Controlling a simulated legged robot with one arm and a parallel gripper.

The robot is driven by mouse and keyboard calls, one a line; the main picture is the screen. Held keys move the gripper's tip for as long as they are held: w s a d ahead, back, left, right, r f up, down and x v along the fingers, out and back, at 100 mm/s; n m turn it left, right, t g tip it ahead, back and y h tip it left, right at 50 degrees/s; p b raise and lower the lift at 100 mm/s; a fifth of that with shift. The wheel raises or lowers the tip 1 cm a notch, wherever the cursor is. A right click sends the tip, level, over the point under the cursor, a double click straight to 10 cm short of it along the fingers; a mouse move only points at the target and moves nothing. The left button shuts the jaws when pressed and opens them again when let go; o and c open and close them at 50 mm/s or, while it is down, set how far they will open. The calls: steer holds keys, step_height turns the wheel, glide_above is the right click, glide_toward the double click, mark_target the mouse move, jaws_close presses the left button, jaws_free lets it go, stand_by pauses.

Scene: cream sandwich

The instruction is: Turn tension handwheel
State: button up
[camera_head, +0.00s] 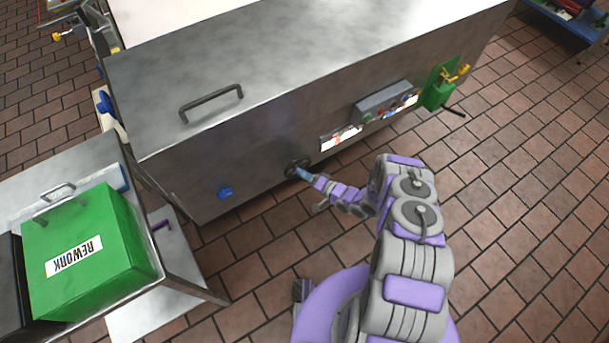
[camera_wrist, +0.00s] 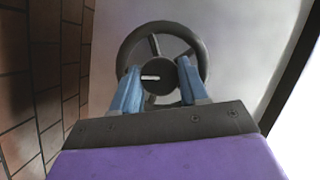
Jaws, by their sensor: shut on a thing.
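The tension handwheel is a dark grey wheel with spokes and a round hub with a pale bar mark. It shows in the wrist view (camera_wrist: 165,31) and, small, on the front panel of the steel machine in the head view (camera_head: 291,167). My gripper (camera_wrist: 158,88) has its two blue fingers on either side of the hub, over the lower part of the wheel, shut on the handwheel. In the head view my gripper (camera_head: 303,173) reaches the wheel from the lower right. The fingertips' exact contact is partly hidden.
A green REWORK bin (camera_head: 120,235) stands on a steel table at left. Tiled floor (camera_head: 520,170) is clear at right.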

steer(key=shift+w+d+f, duration=0.1)
steer(key=shift+d, duration=0.05)
steer(key=o, duration=1.1)
steer(key=shift+c, duration=0.2)
steer(key=p+v, duration=0.2)
steer(key=v, duration=1.5)
steer(key=shift+d+p, duration=0.2)
steer(key=shift+p, duration=0.1)
steer(key=shift+a, duration=0.1)
